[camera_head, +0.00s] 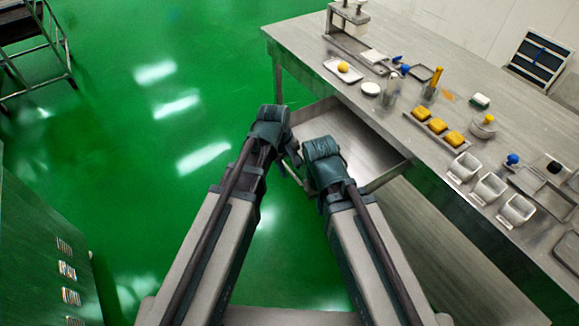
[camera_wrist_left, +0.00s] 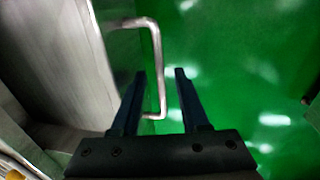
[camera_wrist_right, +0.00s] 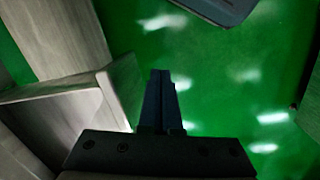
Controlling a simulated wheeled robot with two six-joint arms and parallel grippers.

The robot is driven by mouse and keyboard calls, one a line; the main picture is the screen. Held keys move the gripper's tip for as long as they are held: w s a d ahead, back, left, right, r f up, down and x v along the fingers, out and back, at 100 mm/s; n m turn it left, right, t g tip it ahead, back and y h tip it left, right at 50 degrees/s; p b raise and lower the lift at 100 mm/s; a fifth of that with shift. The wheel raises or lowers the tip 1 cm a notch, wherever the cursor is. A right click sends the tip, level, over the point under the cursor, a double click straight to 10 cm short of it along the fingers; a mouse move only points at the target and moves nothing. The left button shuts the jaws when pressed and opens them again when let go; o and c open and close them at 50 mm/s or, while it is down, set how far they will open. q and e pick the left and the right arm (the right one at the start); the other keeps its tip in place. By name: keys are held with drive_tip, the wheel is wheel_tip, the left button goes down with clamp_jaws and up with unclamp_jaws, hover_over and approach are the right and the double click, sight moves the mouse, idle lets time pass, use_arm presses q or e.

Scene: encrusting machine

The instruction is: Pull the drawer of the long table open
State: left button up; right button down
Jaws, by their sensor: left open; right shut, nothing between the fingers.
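The long table (camera_head: 450,190) has a grey metal drawer (camera_head: 385,177) standing out from its side, with its empty inside showing. In the left wrist view, the drawer front (camera_wrist_left: 75,60) carries a bent metal handle (camera_wrist_left: 158,65). My left gripper (camera_wrist_left: 161,75) is open, and the handle's bar shows between its fingers; I cannot tell if they touch it. My right gripper (camera_wrist_right: 160,75) is shut and empty beside a drawer corner (camera_wrist_right: 75,92).
The tabletop holds yellow blocks on a tray (camera_head: 437,130), white cups (camera_head: 490,188), and a small machine (camera_head: 347,18). A green cabinet (camera_head: 45,250) stands at the left and a metal rack (camera_head: 35,45) at the upper left. The green floor (camera_head: 150,130) between is clear.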

use_arm(q)
drive_tip(key=shift+r, duration=0.15)
wheel_tip(320, 180, up, 13)
drive_tip(key=s+a+p, duration=0.1)
drive_tip(key=a+p, duration=0.1)
drive_tip(key=p, duration=1.1)
drive_tip(key=shift+s+r+p, duration=0.15)
drive_tip(key=shift+s+p, duration=0.15)
drive_tip(key=s+m+g+y, duration=0.1)
drive_tip(key=s+m+y, duration=0.2)
drive_tip(key=s+m, duration=0.8)
drive_tip(key=shift+s+a+f, duration=0.2)
drive_tip(key=shift+s, duration=0.05)
